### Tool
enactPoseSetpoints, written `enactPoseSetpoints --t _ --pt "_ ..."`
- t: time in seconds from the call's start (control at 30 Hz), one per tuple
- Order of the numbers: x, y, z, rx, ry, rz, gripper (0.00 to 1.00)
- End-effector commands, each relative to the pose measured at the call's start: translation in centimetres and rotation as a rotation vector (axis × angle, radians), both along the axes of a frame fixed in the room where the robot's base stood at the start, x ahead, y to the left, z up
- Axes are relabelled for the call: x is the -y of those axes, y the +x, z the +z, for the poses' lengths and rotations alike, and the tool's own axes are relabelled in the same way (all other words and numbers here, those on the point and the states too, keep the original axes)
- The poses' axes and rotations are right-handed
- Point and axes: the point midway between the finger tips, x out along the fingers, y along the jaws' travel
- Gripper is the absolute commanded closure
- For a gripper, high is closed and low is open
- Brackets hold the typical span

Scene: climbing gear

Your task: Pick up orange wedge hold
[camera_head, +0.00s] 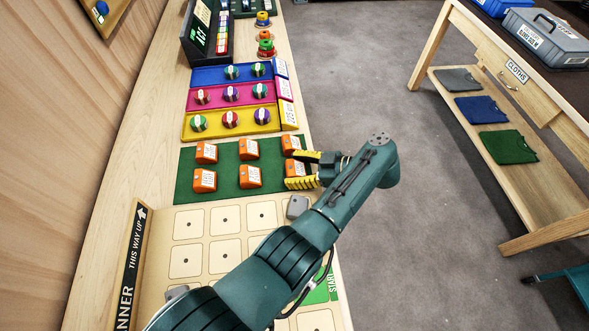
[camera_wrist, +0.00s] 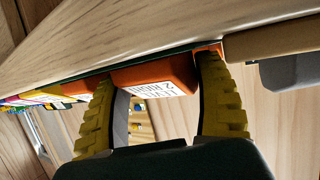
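Several orange wedge holds with white labels sit on a green mat (camera_head: 223,162) in two rows. One orange wedge hold (camera_head: 295,168) at the mat's right edge is partly hidden by my gripper (camera_head: 292,169). Its yellow fingers are spread apart, one on either side of that hold. In the wrist view, an orange wedge hold (camera_wrist: 158,74) with a white label shows between the open fingertips of my gripper (camera_wrist: 157,71). I cannot tell whether either finger touches it. Another orange hold (camera_wrist: 78,90) is partly hidden behind the left finger.
Blue, pink and yellow trays (camera_head: 231,98) of round knobs lie beyond the mat. A dotted planner board (camera_head: 205,240) with a grey block (camera_head: 297,207) lies nearer. A wooden shelf table (camera_head: 520,150) stands right across grey floor. Open floor lies right of the bench.

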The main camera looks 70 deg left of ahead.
Motion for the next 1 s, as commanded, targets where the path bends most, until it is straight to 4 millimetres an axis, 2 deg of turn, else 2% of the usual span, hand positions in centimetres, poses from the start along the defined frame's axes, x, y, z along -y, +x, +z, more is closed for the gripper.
enactPoseSetpoints --t 0.03,0.2,0.57,0.77,1.0 --pt "0.0 0.0 0.0 0.0 -0.001 0.0 0.46" --pt "0.0 0.0 -0.1 0.0 -0.002 -0.001 0.78" --pt "0.1 0.0 0.4 -0.001 -0.003 -0.001 0.78" --pt "0.0 0.1 3.4 0.001 0.0 -0.001 0.78" --pt "0.0 0.0 8.6 0.0 -0.001 0.0 0.78"
